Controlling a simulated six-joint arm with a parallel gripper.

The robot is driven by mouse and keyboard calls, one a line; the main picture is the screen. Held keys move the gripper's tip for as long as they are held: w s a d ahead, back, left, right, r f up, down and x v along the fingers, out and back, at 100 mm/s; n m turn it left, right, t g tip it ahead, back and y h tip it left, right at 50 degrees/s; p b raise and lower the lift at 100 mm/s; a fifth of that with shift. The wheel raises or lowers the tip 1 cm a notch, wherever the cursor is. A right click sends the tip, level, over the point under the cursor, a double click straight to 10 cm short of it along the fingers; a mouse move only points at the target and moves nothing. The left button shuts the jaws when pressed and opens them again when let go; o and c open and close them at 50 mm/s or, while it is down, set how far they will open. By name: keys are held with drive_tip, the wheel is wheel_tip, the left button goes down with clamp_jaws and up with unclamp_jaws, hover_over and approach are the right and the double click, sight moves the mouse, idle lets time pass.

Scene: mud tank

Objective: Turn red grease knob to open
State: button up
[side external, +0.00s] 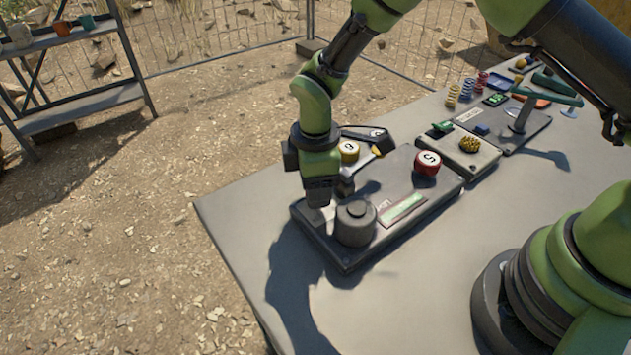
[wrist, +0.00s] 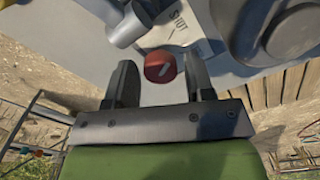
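A small red knob (wrist: 160,68) with a white mark shows in the wrist view, between the two finger ends. My gripper (wrist: 160,60) is open, with a gap on each side of the red knob; I cannot tell how deep the knob sits between the fingers. In the side view my gripper (side external: 320,193) points down at the left part of a dark grey panel (side external: 335,250) and hides what is under it. A light label (wrist: 175,33) seems to read SHUT.
A grey round cylinder (side external: 355,224) stands on the panel close to my gripper. Springs (side external: 467,89) and other panels lie behind. The table's front left is clear.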

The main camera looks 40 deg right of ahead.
drive_tip(key=c, duration=0.6)
drive_tip(key=shift+c, duration=0.2)
drive_tip(key=shift+m, duration=0.4)
drive_tip(key=m, duration=0.4)
drive_tip(key=shift+m, duration=0.4)
drive_tip(key=m, duration=0.6)
drive_tip(key=shift+m, duration=0.3)
drive_tip(key=o, duration=0.9)
drive_tip(key=shift+o, duration=0.2)
